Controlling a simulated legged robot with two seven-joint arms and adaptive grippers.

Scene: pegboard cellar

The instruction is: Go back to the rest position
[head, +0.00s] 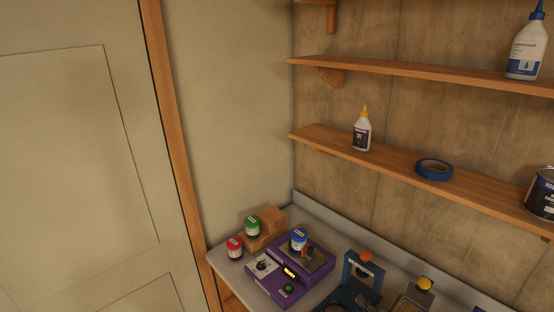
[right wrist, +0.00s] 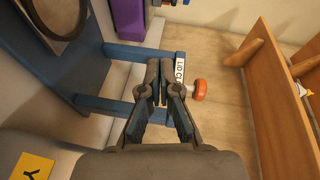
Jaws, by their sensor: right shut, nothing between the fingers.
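My right gripper (right wrist: 160,82) shows in the right wrist view with its two dark fingers close together and nothing between them. From this camera its fingertips overlap the blue frame (right wrist: 125,54), near a white label and an orange knob (right wrist: 200,90). I cannot tell whether they touch it. In the head view the blue frame (head: 350,272) with its orange knob stands on the bench, and I cannot clearly make out the gripper at the bottom edge. My left gripper is in neither view.
A purple device (head: 262,290) carries a blue-lidded jar (head: 299,240). A green-lidded jar (head: 252,227) is by a wooden block (head: 272,217); a red-lidded jar (head: 234,249) stands left. Shelves above hold a glue bottle (head: 362,133), blue tape (head: 434,161) and a can (head: 541,195).

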